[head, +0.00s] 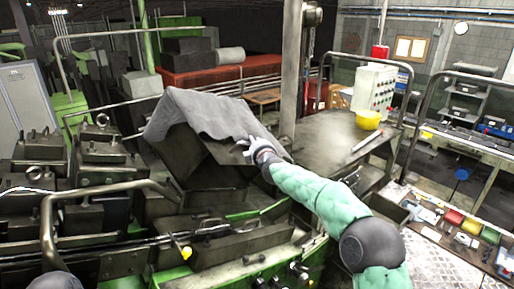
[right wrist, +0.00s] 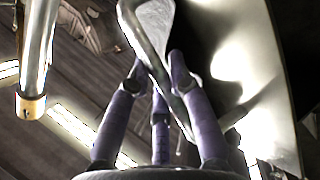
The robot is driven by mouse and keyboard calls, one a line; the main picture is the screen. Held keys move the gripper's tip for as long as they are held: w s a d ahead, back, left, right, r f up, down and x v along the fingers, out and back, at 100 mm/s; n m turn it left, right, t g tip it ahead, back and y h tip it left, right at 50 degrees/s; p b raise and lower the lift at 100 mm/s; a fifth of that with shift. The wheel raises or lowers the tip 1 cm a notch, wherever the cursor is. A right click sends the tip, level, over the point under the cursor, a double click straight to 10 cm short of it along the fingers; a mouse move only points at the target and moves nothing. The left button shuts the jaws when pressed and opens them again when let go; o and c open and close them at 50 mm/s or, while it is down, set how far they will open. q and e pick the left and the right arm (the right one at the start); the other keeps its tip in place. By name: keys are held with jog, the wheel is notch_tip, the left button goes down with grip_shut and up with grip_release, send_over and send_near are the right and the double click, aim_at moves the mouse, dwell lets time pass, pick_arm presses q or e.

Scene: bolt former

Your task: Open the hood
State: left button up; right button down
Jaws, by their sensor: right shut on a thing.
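The hood (head: 205,115) is a grey, bent sheet-like cover on the machine in the middle of the head view. It is tilted, and a dark space shows below its front edge. My right gripper (head: 250,149) is at the hood's right front edge, with the green arm reaching in from the right. In the right wrist view, the purple fingers (right wrist: 160,85) are closed around a grey metal bar, the hood's handle (right wrist: 157,50). The pale underside of a panel, seemingly the hood (right wrist: 245,60), curves past on the right. My left gripper is not in view.
A curved metal rail (head: 47,225) and dark machine blocks stand at left. A metal post (head: 291,70) rises behind the hood.

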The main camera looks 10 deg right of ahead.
jog(key=shift+w+a+f, duration=0.1)
jog(key=shift+w+a, duration=0.05)
jog(key=shift+w, duration=0.1)
jog(key=c, duration=1.1)
grip_release()
jog(key=shift+s, duration=0.6)
jog(key=s+r, duration=0.1)
jog(key=s, duration=0.9)
jog(key=shift+s+d, duration=0.25)
jog(key=shift+s, duration=0.1)
jog(key=shift+r, duration=0.1)
